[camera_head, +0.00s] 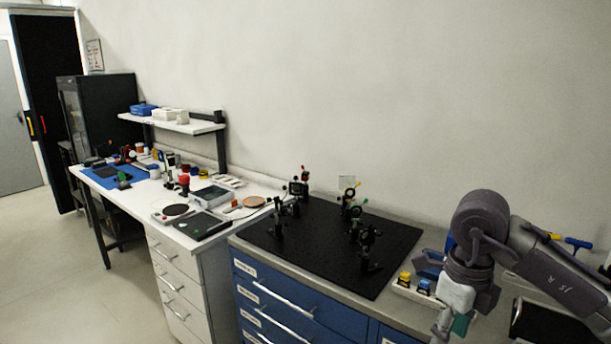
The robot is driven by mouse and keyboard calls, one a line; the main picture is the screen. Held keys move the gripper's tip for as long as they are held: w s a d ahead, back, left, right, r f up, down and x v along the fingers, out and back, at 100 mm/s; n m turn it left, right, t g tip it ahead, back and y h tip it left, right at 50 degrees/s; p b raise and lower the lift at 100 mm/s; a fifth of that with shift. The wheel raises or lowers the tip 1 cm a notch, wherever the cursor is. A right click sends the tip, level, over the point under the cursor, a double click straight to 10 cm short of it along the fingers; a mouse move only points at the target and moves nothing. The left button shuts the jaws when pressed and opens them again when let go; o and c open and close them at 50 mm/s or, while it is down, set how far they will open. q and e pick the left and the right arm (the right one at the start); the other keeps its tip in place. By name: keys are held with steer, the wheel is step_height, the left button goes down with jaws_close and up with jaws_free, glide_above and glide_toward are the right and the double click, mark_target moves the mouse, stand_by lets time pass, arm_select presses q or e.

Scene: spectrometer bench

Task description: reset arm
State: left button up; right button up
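My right arm comes in from the right and bends down over the right end of the bench. My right gripper (452,320) points down there, partly hidden by the wrist and cut near the bottom edge. A teal patch shows beside its fingers, and I cannot tell whether it is part of the gripper or a held thing. The finger opening is not clear. My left arm and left gripper are not in view.
A black optical breadboard (325,270) with several mounts lies left of my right arm. Small yellow and blue parts (424,286) sit close to the gripper. A white bench (150,203) crowded with items and a shelf (170,124) stand further left. The floor at left is clear.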

steer(key=w+a+f+m+y, duration=0.35)
steer(key=a+f+y, duration=0.25)
steer(key=a+y, duration=0.25)
steer(key=w+a+f+m+y, duration=0.3)
steer(key=a+f+m+y, duration=0.2)
steer(key=a+y, duration=0.4)
steer(key=w+d+f+m+t+h, duration=0.2)
steer(key=d+f+m+t+h, duration=0.2)
steer(key=f+m+t, duration=0.45)
steer(key=w+d+f+m+t+h, duration=0.1)
steer(key=d+f+m+t+h, duration=0.35)
steer(key=f+m, duration=0.75)
steer(key=s+d+f+m+g+h, duration=0.2)
steer(key=s+d+f+m+h, duration=0.15)
steer(key=s+f, duration=0.75)
steer(key=s+d+f+m+g+h, duration=0.3)
steer(key=s+f, duration=0.5)
steer(key=f, duration=0.7)
steer(key=s+d+f+m+g+h, duration=0.1)
steer(key=s+f, duration=0.4)
steer(key=s, duration=1)
steer(key=s+d+f+m+g+h, duration=0.1)
steer(key=s+f+m+g, duration=0.2)
steer(key=s, duration=1.3)
step_height(320, 180, down, 3)
steer(key=g, duration=0.3)
steer(key=shift+m, duration=0.35)
